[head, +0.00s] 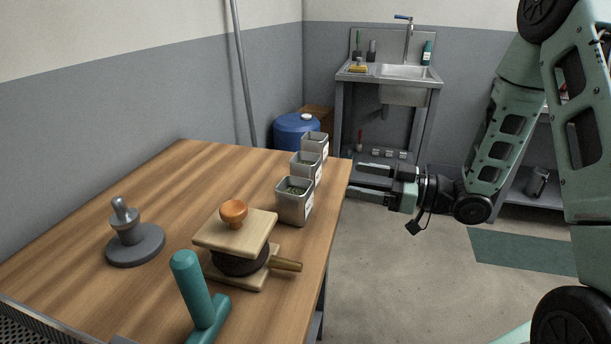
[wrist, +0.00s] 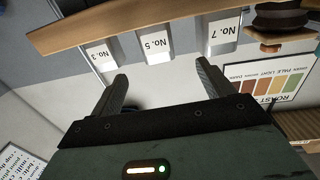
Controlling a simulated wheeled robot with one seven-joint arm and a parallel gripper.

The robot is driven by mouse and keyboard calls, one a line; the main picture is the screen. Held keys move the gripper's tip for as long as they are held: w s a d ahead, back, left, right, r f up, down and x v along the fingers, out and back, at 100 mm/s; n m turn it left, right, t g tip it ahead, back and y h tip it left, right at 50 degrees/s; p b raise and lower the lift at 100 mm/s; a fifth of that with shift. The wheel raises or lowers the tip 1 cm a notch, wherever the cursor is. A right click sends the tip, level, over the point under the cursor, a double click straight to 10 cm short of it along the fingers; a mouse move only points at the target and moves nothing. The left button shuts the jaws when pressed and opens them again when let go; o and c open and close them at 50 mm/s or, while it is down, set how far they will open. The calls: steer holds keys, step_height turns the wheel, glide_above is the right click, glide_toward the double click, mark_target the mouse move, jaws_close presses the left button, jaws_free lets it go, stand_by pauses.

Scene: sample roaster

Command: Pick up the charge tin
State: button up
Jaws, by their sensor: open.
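Three square metal tins stand in a row along the table's right edge. The near tin (head: 294,208) holds greenish beans; the middle tin (head: 305,170) and far tin (head: 314,145) stand behind it. The wrist view, upside down, shows their labels: No. 7 (wrist: 222,34), No. 5 (wrist: 157,46) and No. 3 (wrist: 102,54). I cannot tell which one is the charge tin. My gripper (head: 356,179) is open and empty, off the table's right edge, fingers pointing left toward the tins and apart from them. Its fingers also show in the wrist view (wrist: 162,73).
The wooden table (head: 170,185) also holds a grey tamper-like piece (head: 135,246), a wooden block press with an orange knob (head: 236,235) and a teal handle (head: 194,290). A sink (head: 405,78) and blue drum (head: 296,132) stand behind.

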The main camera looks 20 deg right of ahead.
mark_target(318, 171)
steer(key=x, duration=0.8)
steer(key=shift+w, duration=0.1)
steer(key=shift+f+x, duration=0.1)
steer(key=shift+x, duration=1.25)
steer(key=shift+f+x, duration=0.15)
steer(key=shift+x, duration=1.15)
steer(key=shift+w+d, duration=0.15)
steer(key=shift+w, duration=0.05)
steer(key=c, duration=1.2)
